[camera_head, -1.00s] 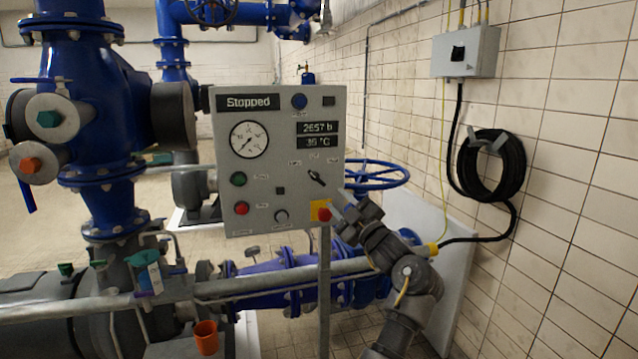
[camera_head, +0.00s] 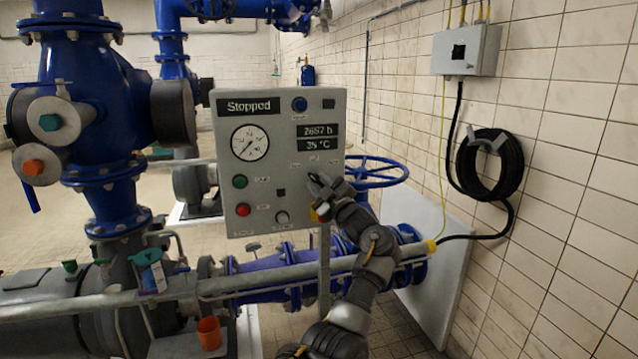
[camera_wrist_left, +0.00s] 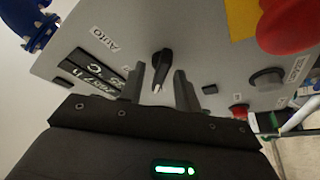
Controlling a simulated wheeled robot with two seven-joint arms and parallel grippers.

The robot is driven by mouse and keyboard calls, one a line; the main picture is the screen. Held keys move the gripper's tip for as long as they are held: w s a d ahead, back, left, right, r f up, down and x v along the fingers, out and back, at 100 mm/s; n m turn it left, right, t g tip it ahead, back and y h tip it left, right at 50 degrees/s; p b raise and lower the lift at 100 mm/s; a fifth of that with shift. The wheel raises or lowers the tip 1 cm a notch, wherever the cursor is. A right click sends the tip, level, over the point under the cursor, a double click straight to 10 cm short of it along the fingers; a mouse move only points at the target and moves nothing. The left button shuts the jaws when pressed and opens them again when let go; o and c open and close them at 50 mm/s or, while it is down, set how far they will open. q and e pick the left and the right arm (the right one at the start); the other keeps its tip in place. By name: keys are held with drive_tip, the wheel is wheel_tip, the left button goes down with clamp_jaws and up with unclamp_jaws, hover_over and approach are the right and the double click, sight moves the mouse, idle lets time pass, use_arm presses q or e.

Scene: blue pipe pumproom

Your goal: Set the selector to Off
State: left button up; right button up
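The grey control panel (camera_head: 275,212) faces me at mid-picture. Its black selector knob (camera_wrist_left: 162,66) shows in the left wrist view, with a white mark at its near end. The word AUTO (camera_wrist_left: 104,37) is printed to its upper left; I cannot read an Off label. My left gripper (camera_head: 320,183) is at the panel's right side and covers the selector in the head view. In the wrist view its two fingers (camera_wrist_left: 160,92) are apart, with the knob's near end at the gap between them. I cannot tell whether they touch it. My right gripper is not in view.
A red emergency button (camera_wrist_left: 288,25) on a yellow plate is close beside the selector. Green (camera_head: 240,181) and red (camera_head: 243,209) buttons are on the panel's left. A display reads Stopped (camera_head: 249,106). A blue handwheel (camera_head: 375,172) stands behind the panel's right edge.

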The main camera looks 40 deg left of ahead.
use_arm(q)
drive_tip(key=shift+c, duration=0.4)
clamp_jaws()
drive_tip(key=shift+m, duration=0.4)
drive_tip(key=m+t+p, duration=0.2)
drive_tip(key=m, duration=0.2)
drive_tip(key=shift+r+m+t+p, duration=0.1)
drive_tip(key=shift+m+t+p, duration=0.3)
drive_tip(key=m+t+p, duration=0.1)
drive_tip(key=m, duration=0.1)
drive_tip(key=m+t+h+p, duration=0.1)
drive_tip(key=m, duration=0.2)
drive_tip(key=shift+p, duration=0.4)
drive_tip(key=shift+m+t+p, duration=0.5)
drive_tip(key=shift+m+t, duration=0.1)
drive_tip(key=shift+m, duration=0.4)
drive_tip(key=shift+h, duration=0.3)
